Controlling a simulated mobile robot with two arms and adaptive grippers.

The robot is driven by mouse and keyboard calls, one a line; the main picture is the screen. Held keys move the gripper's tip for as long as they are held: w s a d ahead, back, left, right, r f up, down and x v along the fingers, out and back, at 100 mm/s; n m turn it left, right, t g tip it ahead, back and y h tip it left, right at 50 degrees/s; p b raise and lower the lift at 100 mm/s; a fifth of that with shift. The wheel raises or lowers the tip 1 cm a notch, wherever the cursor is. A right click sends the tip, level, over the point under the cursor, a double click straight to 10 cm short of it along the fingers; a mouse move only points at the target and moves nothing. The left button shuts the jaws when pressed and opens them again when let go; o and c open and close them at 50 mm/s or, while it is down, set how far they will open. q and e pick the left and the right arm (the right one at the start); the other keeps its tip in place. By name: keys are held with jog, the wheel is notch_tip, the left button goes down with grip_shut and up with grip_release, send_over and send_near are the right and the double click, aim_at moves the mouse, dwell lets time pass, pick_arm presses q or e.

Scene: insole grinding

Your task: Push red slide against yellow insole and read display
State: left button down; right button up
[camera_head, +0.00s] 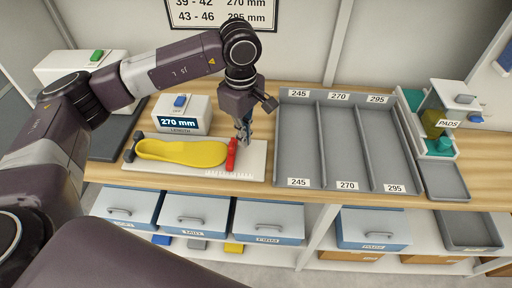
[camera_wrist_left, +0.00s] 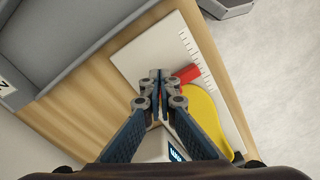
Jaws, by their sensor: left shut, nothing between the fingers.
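The yellow insole (camera_head: 180,152) lies flat on the white measuring board (camera_head: 256,164), its heel at the left by a dark stop. The red slide (camera_head: 231,154) stands on the board at the insole's right end; I cannot tell if they touch. The display (camera_head: 178,122) on the white box behind the board reads "270 mm". My left gripper (camera_head: 244,143) is shut and empty, just right of the red slide. In the left wrist view my left gripper (camera_wrist_left: 160,98) partly covers the red slide (camera_wrist_left: 187,74), with the yellow insole (camera_wrist_left: 208,112) beyond it. My right gripper is not in view.
A grey tray with three lanes (camera_head: 345,145), labelled 245, 270 and 295, stands right of the board. A pad dispenser (camera_head: 438,122) is at the far right. Blue-fronted drawers (camera_head: 268,222) hang below the bench. A white box with a green button (camera_head: 80,66) is at the back left.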

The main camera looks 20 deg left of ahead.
pick_arm(q)
notch_tip(320, 180, up, 4)
jog(key=shift+r+p, duration=0.15)
jog(key=shift+p, duration=0.6)
jog(key=shift+s, duration=0.1)
